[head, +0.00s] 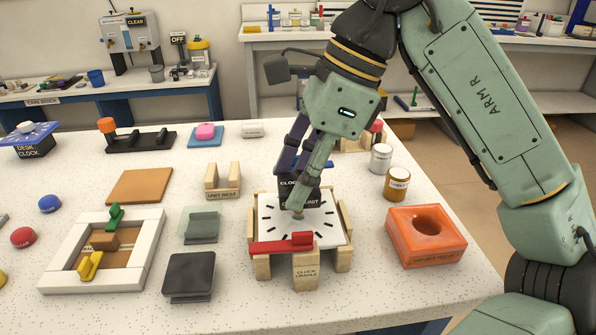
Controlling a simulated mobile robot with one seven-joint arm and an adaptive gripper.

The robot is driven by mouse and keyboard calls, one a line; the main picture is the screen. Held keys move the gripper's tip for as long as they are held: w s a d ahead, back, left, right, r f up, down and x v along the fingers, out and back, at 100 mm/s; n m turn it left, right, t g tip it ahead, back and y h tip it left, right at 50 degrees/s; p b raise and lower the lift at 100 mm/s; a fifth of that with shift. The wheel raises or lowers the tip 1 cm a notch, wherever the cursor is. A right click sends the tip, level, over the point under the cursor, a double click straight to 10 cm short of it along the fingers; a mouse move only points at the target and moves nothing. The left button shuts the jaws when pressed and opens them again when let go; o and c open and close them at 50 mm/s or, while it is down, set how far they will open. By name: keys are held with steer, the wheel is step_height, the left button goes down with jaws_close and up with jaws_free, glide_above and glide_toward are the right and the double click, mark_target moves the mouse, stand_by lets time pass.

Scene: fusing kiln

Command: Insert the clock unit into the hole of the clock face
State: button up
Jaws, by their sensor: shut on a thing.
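The clock face (268,215), a white square plate with black hour marks, lies flat in the wooden clock cradle (306,272). My gripper (302,190) points down over the middle of the face and is shut on the clock unit (287,187), a black block with white lettering. The unit stands upright at the face's centre, partly covered by my finger. The hole is hidden behind the unit and finger, so I cannot tell whether the unit is in it or just above it. A red bar (275,246) lies across the cradle's front edge.
An orange block with a round hole (426,237) and two small cans (397,184) stand right of the cradle. The wooden unit rest (222,186) stands empty behind left. A dark pad (189,275) and a white frame (60,252) with coloured clips lie left.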

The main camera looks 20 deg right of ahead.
steer(key=shift+f+b, duration=1.25)
steer(key=shift+f, duration=0.5)
steer(key=o, duration=1.2)
steer(key=shift+r, duration=0.1)
steer(key=shift+v, duration=3.75)
